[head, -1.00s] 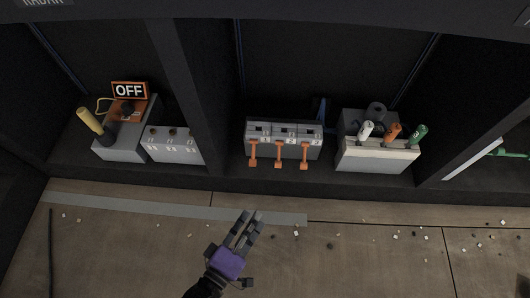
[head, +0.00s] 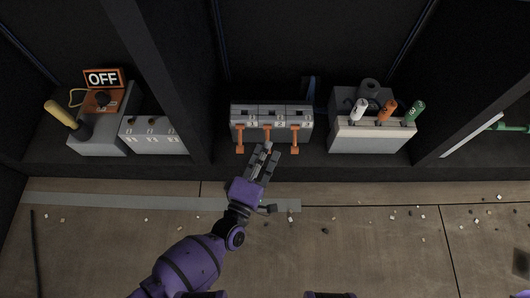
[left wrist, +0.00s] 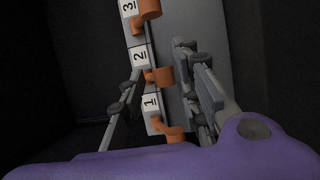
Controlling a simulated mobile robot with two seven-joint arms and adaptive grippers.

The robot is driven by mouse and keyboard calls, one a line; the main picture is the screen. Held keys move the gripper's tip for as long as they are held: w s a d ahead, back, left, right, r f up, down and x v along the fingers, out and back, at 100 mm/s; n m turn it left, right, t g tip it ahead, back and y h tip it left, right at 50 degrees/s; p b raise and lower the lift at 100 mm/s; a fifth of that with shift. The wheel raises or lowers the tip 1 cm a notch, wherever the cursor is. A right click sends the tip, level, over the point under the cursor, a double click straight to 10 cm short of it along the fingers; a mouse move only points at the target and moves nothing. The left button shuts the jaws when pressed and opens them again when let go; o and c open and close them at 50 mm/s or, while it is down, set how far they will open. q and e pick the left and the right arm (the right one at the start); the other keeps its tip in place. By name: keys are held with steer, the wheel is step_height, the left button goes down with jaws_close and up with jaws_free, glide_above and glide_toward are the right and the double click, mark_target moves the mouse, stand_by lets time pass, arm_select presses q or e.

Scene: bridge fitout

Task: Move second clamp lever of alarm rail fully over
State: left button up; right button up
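The alarm rail (head: 271,112) is a grey block on the shelf with three numbered clamps. Each has an orange lever pointing toward the front: first lever (head: 240,140), second lever (head: 267,130) and third lever (head: 295,140). My left gripper (head: 265,150) is at the front of the rail, by the second lever, and covers its lower end in the head view. In the left wrist view the fingers of my left gripper (left wrist: 157,72) are apart, with the second lever (left wrist: 159,76) between them. I cannot tell whether they touch it. My right gripper is out of view.
Left of a dark upright stand a grey box (head: 155,137) and a yellow-handled unit with an OFF sign (head: 102,78). Right of the rail, a grey holder (head: 370,138) carries white, orange and green handles. Small debris lies on the floor.

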arm_select(q)
jaws_close()
